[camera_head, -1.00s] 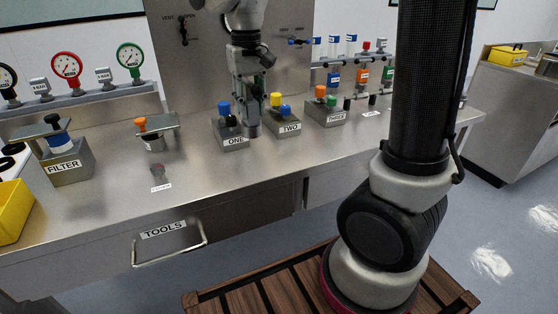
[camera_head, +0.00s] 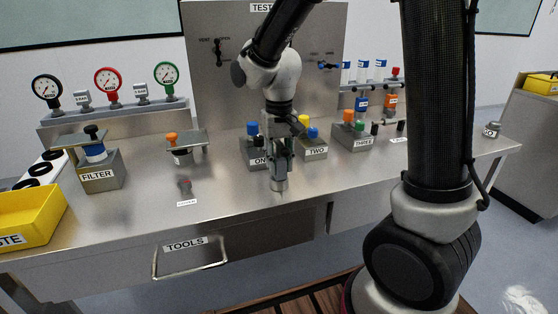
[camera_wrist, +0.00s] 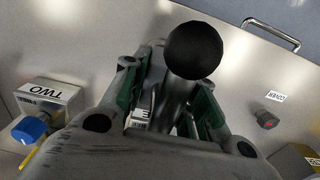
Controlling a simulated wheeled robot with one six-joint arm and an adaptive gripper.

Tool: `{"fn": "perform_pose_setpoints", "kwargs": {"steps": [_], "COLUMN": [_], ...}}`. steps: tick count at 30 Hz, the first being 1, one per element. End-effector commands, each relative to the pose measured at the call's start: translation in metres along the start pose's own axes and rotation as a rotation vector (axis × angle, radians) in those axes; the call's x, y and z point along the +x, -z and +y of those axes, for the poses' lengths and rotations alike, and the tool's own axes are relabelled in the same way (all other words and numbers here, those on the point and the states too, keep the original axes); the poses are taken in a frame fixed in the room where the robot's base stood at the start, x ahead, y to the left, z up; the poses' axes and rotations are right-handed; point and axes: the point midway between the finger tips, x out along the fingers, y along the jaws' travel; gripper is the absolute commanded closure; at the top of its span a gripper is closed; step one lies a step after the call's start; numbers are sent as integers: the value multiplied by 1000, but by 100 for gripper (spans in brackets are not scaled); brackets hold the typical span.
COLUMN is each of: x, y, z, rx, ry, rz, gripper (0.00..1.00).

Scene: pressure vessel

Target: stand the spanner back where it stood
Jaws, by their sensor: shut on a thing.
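The spanner (camera_head: 278,184) is upright in my gripper (camera_head: 279,150). It has a grey round lower end, and in the wrist view a black ball knob (camera_wrist: 194,50) tops its grey shaft. My gripper is shut on the shaft, one finger on each side. In the wrist view my gripper (camera_wrist: 165,100) and the knob hide part of the bench and most of block ONE.
A red-topped piece by the COVER label (camera_head: 187,202), the FILTER block (camera_head: 98,175) and a yellow bin (camera_head: 35,215) lie left. The TOOLS drawer handle (camera_head: 190,268) juts out in front. The bench's front-middle is clear.

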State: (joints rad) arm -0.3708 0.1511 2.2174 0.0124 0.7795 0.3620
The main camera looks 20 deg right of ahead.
Motion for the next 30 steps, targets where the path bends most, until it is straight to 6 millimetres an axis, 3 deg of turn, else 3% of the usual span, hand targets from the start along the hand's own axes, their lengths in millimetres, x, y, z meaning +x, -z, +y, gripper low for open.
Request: {"fn": "perform_pose_setpoints", "kwargs": {"steps": [2, 3, 6, 18, 22, 30], "x": [2, 2, 2, -5, -26, -87], "y": [0, 0, 0, 0, 1, 1], "z": [0, 0, 0, 0, 0, 0], "rx": [0, 0, 0, 0, 0, 0], "ry": [0, 0, 0, 1, 2, 1], "rz": [0, -1, -1, 2, 5, 4], "gripper": [100, 68, 50, 50, 50, 50]}}
